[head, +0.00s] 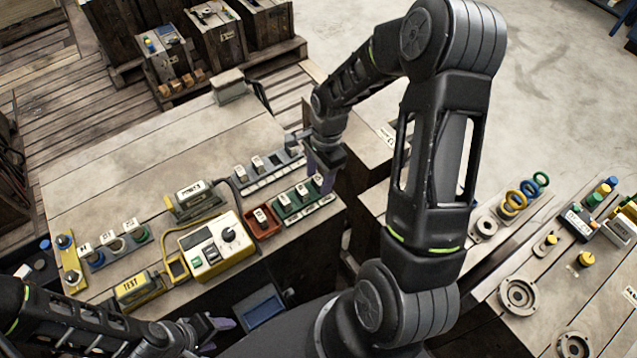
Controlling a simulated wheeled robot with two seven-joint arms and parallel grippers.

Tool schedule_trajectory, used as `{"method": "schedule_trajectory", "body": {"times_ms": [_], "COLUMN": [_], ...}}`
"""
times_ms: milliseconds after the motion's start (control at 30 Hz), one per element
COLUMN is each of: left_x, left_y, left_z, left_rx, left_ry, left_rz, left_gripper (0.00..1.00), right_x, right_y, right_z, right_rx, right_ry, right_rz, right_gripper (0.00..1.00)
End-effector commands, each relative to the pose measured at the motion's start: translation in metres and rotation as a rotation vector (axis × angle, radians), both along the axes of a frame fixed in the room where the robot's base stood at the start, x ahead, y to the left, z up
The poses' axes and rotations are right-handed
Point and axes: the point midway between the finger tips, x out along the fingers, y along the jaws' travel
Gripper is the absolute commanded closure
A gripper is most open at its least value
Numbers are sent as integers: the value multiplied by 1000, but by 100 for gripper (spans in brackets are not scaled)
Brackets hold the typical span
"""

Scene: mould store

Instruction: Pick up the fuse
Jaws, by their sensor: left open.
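Small white fuse-like blocks sit in a grey rack (268,172) and in a green rack (302,203) on the left bench; I cannot tell which one is the task's fuse. Another white block (260,214) is in a small red tray (265,232). My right gripper (324,183) points down at the right end of the green rack, close to its last block. Its fingers partly overlap there, so contact and opening are unclear. My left gripper (220,328) is open and appears empty, low at the bench's front edge, away from the racks.
A cream tester box (212,246) with a knob, a yellow TEST block (137,288) and a labelled grey device (194,200) stand on the left bench. The right bench holds coloured rings (515,200) and round flanges (518,296). The left bench's back left is clear.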

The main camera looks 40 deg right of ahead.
Motion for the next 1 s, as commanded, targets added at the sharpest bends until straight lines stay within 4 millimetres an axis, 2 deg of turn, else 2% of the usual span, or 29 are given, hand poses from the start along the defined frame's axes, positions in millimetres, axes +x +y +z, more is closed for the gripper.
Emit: {"method": "schedule_trajectory", "body": {"times_ms": [67, 567, 1000], "left_x": [0, 0, 0], "left_y": [0, 0, 0], "left_z": [0, 0, -1], "left_rx": [0, 0, 0], "left_ry": [0, 0, 0], "left_rz": [0, 0, 0], "left_gripper": [43, 43, 43], "right_x": [0, 0, 1], "right_y": [0, 0, 0], "right_z": [0, 0, 5], "right_rx": [0, 0, -1], "right_ry": [0, 0, -1], "right_rz": [0, 0, 1], "right_gripper": [58, 99, 100]}}
